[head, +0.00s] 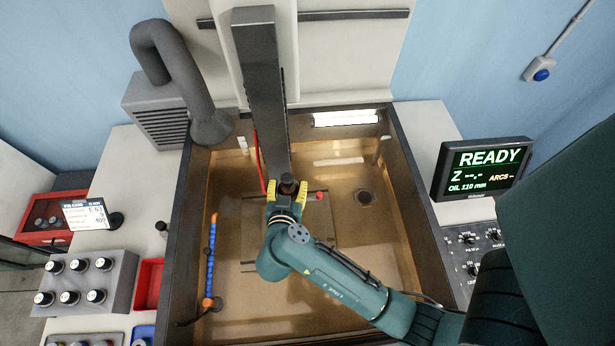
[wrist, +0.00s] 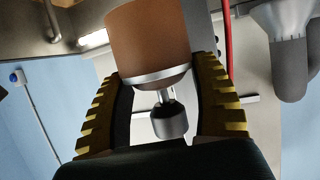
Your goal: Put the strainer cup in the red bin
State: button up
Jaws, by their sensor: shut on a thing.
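My gripper (head: 288,190) is over the oil tank, below the grey column. In the wrist view my gripper (wrist: 164,100) has its yellow jaws shut on a brown cylindrical electrode (wrist: 148,42) with a metal collar, a thin stem and a dark grey knob. The head view shows only its dark top (head: 288,181) between the jaws. The red bin (head: 149,283) stands on the left bench and looks empty.
The tank rim (head: 178,262) stands between my gripper and the red bin. An orange and blue hose (head: 211,254) rises inside the tank's left side. A rack of several capped holders (head: 86,282), a blue bin (head: 144,334) and a red case (head: 40,238) are at left.

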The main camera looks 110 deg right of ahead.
jog(key=w+a+n+t, duration=0.2)
jog(key=w+n+t, duration=0.1)
jog(key=w, duration=1.3)
jog(key=w+a+n+t+y+b, duration=0.1)
jog(key=w+a+n+t, duration=0.2)
jog(key=w, duration=1.3)
jog(key=w+a+n+t, duration=0.3)
jog(key=w+n+t, duration=0.2)
jog(key=w, duration=1.1)
jog(key=shift+w+a+t+y, duration=0.2)
jog(key=shift+t+y, duration=0.2)
jog(key=shift+t, duration=0.3)
